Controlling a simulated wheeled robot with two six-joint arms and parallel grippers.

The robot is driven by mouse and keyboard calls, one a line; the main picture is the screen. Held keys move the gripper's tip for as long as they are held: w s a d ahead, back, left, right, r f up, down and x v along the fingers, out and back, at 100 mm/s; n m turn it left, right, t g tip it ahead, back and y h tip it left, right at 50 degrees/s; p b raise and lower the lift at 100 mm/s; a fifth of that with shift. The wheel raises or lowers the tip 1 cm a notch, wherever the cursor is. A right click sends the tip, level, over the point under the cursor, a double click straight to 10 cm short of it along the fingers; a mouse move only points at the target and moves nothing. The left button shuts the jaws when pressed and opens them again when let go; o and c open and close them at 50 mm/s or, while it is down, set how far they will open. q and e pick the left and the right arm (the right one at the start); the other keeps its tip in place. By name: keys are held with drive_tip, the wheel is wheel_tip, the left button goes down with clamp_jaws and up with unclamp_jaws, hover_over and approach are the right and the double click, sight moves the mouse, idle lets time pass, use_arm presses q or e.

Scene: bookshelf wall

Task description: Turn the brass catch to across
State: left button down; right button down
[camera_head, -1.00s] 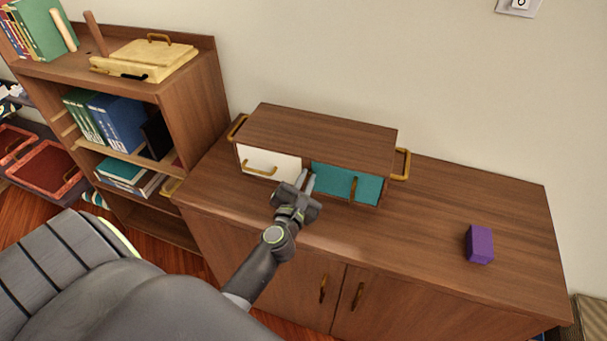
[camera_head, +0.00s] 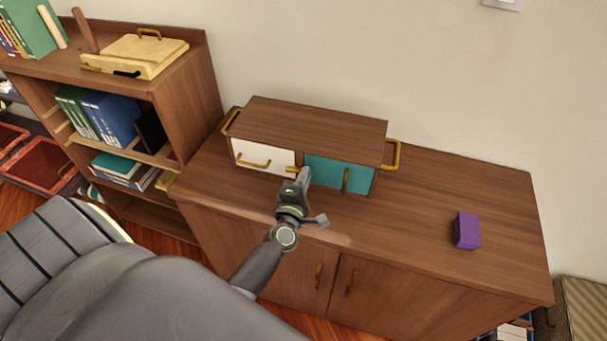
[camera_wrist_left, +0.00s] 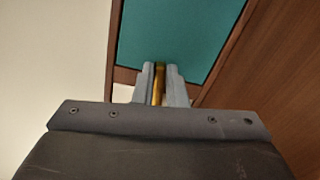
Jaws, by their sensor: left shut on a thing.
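The small brass catch (camera_head: 291,169) sits on the divider between a white door (camera_head: 262,153) and a teal door (camera_head: 325,172) of a low wooden cabinet (camera_head: 315,125). It lies roughly level, with its end showing to the left of my left gripper (camera_head: 303,176). In the left wrist view, the brass catch (camera_wrist_left: 159,88) is between the two grey fingers of my left gripper (camera_wrist_left: 160,80), which are shut on it. The teal door (camera_wrist_left: 180,35) fills the top there. The fingers hide part of the catch. My right gripper is not in view.
The cabinet stands on a wooden sideboard (camera_head: 420,220), with brass handles at its sides. A purple block (camera_head: 467,231) lies at the right of the sideboard top. A bookshelf (camera_head: 190,95) stands at the left. The sideboard top between cabinet and block is clear.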

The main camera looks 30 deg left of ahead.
use_arm(q)
drive_tip(key=shift+f+m, duration=0.2)
drive_tip(key=shift+m, duration=0.9)
drive_tip(key=c, duration=1.5)
unclamp_jaws()
drive_tip(key=shift+f, duration=0.1)
drive_tip(key=shift+o, duration=0.2)
